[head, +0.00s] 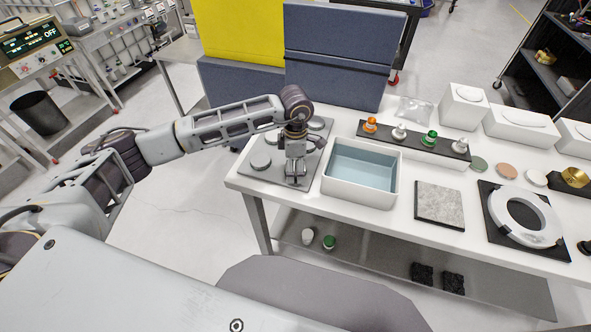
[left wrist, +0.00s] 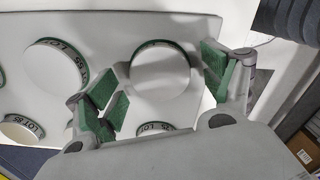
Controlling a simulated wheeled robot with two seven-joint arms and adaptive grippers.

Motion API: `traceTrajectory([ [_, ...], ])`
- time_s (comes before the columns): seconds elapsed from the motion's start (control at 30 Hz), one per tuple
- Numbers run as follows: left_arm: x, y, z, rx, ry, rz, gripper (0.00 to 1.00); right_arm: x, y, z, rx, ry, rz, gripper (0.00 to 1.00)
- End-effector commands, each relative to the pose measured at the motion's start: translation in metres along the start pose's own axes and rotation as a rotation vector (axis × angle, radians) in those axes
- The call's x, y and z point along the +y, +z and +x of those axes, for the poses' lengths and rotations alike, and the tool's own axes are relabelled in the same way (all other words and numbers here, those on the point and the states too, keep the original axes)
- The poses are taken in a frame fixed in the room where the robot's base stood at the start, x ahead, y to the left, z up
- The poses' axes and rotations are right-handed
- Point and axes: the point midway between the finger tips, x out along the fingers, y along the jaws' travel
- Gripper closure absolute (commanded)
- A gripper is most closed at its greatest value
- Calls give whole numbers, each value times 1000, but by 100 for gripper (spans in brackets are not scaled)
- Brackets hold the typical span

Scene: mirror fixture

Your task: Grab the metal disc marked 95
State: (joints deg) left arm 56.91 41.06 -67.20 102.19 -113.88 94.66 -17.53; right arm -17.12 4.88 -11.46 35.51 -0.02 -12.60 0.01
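Several pale round discs with dark green label rims lie on a grey plate (head: 292,182) at the table's left end. In the left wrist view, one disc (left wrist: 160,72) sits between my fingers; the lettering on its rim is not readable. Another disc (left wrist: 20,128) at lower left and one (left wrist: 155,128) below the middle carry similar LOT labels, too small to read surely. My left gripper (left wrist: 163,85) is open, its green-padded fingers on either side of the middle disc. It also shows over the plate (head: 294,168). My right gripper is out of view.
A white bin (head: 359,197) with a bluish inside stands right of the plate. Blue-grey panels (head: 340,50) rise behind it. Farther right are a rack of coloured knobs (head: 415,143), a stone slab (head: 439,204) and a white ring (head: 540,236) on a black base.

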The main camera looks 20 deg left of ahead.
Motion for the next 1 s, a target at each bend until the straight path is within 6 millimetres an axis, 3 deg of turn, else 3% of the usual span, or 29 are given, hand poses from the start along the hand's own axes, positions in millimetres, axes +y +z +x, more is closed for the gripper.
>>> traceTrajectory([
  [0.03,0,0,0,0,0,0,28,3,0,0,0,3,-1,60],
  [0.37,0,0,0,0,0,0,70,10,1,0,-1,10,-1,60],
  [0.73,1,0,-5,-1,2,0,70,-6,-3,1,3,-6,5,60],
  [1.0,1,0,-30,-2,4,1,70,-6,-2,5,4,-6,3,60],
])
